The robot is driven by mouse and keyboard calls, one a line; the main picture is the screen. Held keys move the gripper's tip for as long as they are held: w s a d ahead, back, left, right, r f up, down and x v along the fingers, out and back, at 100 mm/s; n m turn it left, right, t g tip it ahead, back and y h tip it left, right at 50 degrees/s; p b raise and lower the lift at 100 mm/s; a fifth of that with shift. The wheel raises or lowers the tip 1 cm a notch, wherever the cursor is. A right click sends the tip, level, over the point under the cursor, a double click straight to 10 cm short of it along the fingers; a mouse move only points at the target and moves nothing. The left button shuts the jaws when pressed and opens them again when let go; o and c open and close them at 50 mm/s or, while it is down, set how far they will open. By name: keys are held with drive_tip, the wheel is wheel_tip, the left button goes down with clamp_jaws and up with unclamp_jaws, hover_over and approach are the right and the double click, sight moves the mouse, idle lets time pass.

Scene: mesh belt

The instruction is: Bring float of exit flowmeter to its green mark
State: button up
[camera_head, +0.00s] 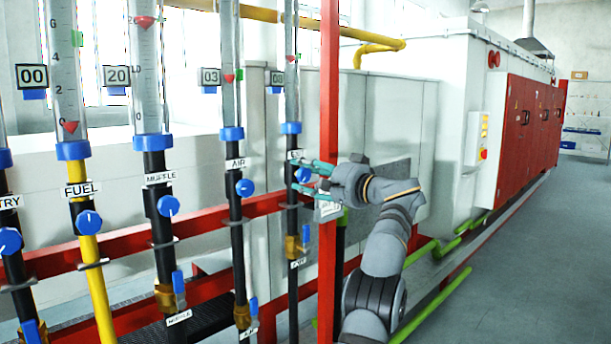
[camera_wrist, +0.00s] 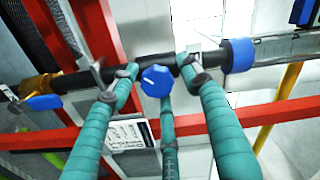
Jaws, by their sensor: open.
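The exit flowmeter (camera_head: 291,45) is the clear tube just left of the red post. The label above the knob is partly hidden.
The air (camera_head: 229,60), muffle (camera_head: 147,70) and fuel (camera_head: 66,75) flowmeters stand to the left, each with a blue knob. A red post (camera_head: 328,100) stands close to my gripper. A red rail (camera_head: 110,240) crosses behind the pipes. Open floor lies right.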

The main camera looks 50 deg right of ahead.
drive_tip(key=shift+f, duration=0.1)
drive_tip(key=shift+s, duration=0.35)
drive_tip(key=s+a, duration=0.1)
drive_tip(key=s, duration=1)
drive_tip(key=shift+a, duration=0.4)
drive_tip(key=w, duration=0.4)
drive_tip(key=w+d, duration=0.1)
drive_tip(key=w, duration=0.7)
drive_tip(key=shift+d, duration=0.35)
drive_tip(key=shift+s, duration=0.1)
